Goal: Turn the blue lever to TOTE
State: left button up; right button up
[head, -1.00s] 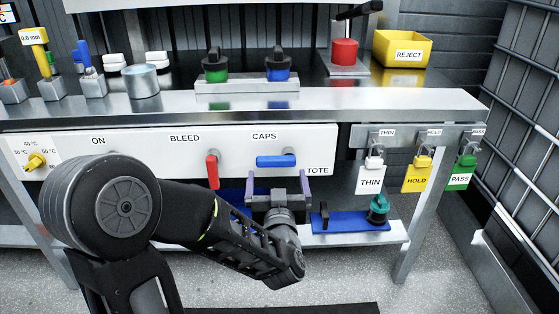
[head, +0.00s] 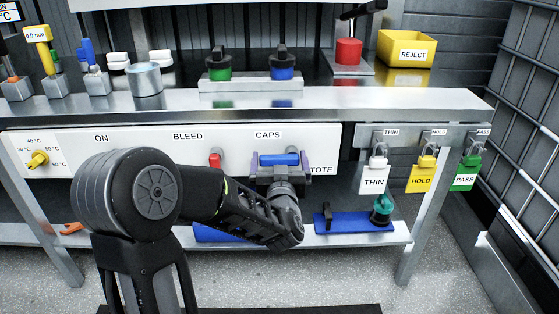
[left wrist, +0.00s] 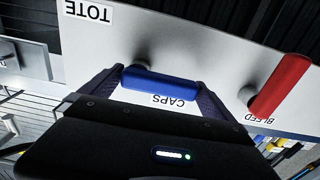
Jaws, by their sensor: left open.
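The blue lever (head: 279,160) lies level on the white panel (head: 70,148), below the CAPS label (head: 267,135). The TOTE label (head: 322,170) is to its lower right. In the left wrist view the blue lever (left wrist: 165,90) points from its pivot toward the red lever's side. My left gripper (head: 280,166) is open at the blue lever, with one finger beyond each end of it. In the left wrist view the left gripper (left wrist: 160,82) also has the lever between its spread fingers. I cannot tell whether either finger touches it. My right gripper is not in view.
A red lever (left wrist: 282,85) under BLEED is close to the left gripper; my arm partly hides it in the head view. A yellow knob (head: 38,159) is far left. THIN, HOLD and PASS tags (head: 421,178) hang at right. A steel shelf (head: 400,98) overhangs the panel.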

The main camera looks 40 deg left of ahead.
pick_arm(q)
jog(key=shift+c, duration=0.2)
jog(key=c, duration=1.7)
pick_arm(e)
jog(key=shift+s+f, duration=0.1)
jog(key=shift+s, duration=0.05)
